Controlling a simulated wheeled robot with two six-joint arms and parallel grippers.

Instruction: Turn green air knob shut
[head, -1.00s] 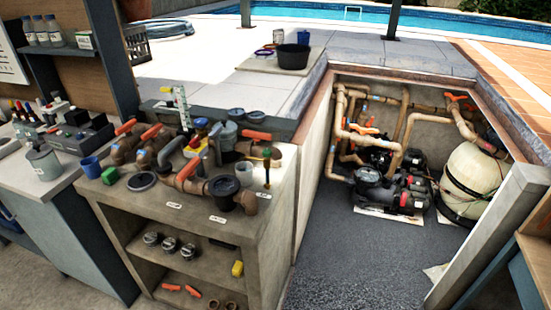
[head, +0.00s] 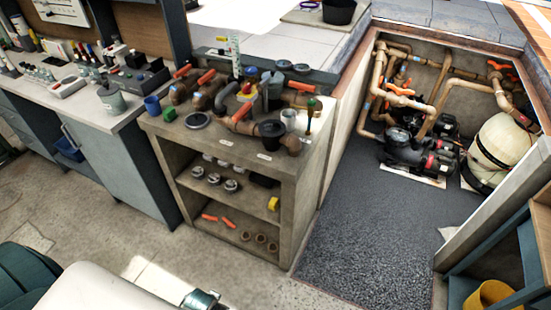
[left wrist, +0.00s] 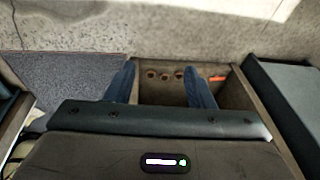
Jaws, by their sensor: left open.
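A small green knob (head: 311,104) tops a thin upright brass-coloured stem at the right end of the pipework on the concrete counter (head: 235,150) in the head view. Its exact turn position is too small to tell. My left gripper (left wrist: 162,82) shows only in the left wrist view. Its two dark blue fingers are wide apart with nothing between them. They are in front of a low shelf (left wrist: 150,95) with brown rings and an orange piece, well away from the knob. My right gripper is in neither view.
Pipes with orange handles (head: 207,77) and a black cup-like part (head: 270,131) crowd the counter beside the knob. A sunken pit with a pump (head: 410,150) and a cream tank (head: 500,150) lies to the right. The floor before the shelves is clear.

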